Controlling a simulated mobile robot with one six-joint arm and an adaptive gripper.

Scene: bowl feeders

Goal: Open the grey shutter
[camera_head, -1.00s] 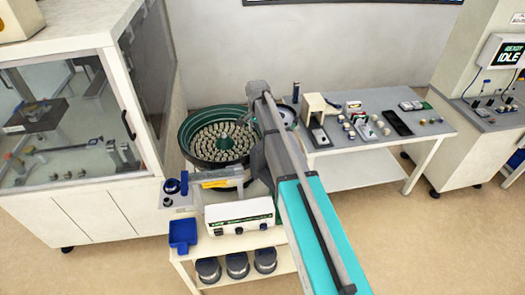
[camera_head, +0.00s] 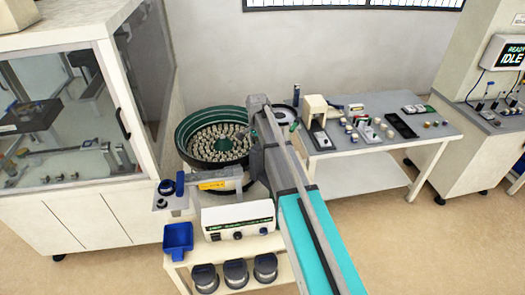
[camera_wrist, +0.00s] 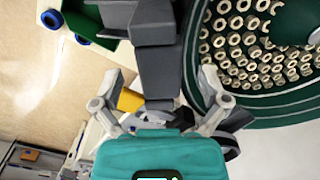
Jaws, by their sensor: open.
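My gripper (camera_wrist: 156,88) is open in the wrist view, its two pale fingers spread left and right. A dark grey upright part (camera_wrist: 156,72) of the feeder lies between and beyond the fingers. I cannot tell whether it is the grey shutter or whether the fingers touch it. The feeder's grey track (camera_head: 215,177), with a yellow label, runs left below the green bowl (camera_head: 184,137). The bowl also shows at the right in the wrist view (camera_wrist: 275,112), full of ring-shaped parts. In the head view my arm hides my gripper and part of the feeder.
A white control box (camera_head: 237,222) and blue tray (camera_head: 178,237) sit at the feeder's front. A glass-fronted cabinet (camera_head: 80,185) stands close on the left. A grey table (camera_head: 350,150) with small items is on the right. Open floor lies in front right.

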